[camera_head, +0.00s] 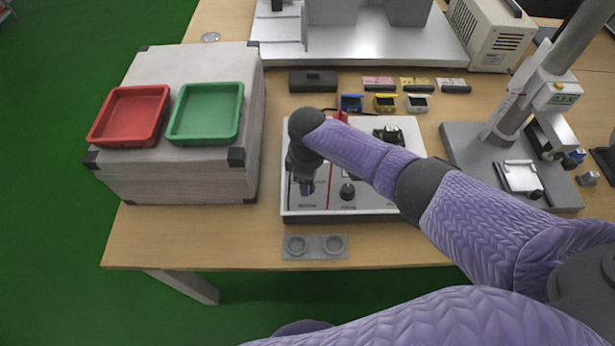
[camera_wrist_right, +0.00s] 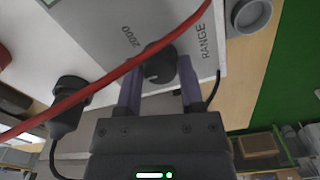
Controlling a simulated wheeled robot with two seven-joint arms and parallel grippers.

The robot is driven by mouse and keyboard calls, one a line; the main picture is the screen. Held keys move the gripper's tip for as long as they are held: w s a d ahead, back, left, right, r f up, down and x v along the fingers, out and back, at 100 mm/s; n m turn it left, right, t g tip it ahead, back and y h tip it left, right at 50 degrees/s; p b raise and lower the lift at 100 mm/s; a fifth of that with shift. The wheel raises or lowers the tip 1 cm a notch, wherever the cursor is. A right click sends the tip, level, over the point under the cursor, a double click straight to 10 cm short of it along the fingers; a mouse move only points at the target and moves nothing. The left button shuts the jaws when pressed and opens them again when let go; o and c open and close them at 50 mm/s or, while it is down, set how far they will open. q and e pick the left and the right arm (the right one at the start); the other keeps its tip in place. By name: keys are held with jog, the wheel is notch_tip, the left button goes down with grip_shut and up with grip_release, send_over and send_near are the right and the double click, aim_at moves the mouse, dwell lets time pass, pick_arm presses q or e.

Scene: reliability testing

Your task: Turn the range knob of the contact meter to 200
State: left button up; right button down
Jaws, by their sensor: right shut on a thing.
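The contact meter (camera_head: 382,204) is a pale, flat panel box on the table, partly covered by my right arm. My right gripper (camera_head: 307,188) points down over its left part. In the right wrist view, my right gripper (camera_wrist_right: 160,78) has its two purplish fingers on either side of a dark round range knob (camera_wrist_right: 160,64) and is shut on it. The printed words "RANGE" and "2000" show on the panel by the knob. I cannot read a 200 mark or the knob's pointer. My left gripper is not in view.
A red cable (camera_wrist_right: 110,78) crosses in front of the knob in the wrist view. A second black knob (camera_head: 347,191) stands right of the gripper. A grey two-cup block (camera_head: 315,255) lies in front. Red (camera_head: 92,136) and green (camera_head: 173,133) trays sit on a box at left.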

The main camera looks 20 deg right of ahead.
jog(key=shift+c, duration=1.1)
grip_release()
notch_tip(320, 180, up, 10)
jog(key=p, duration=0.4)
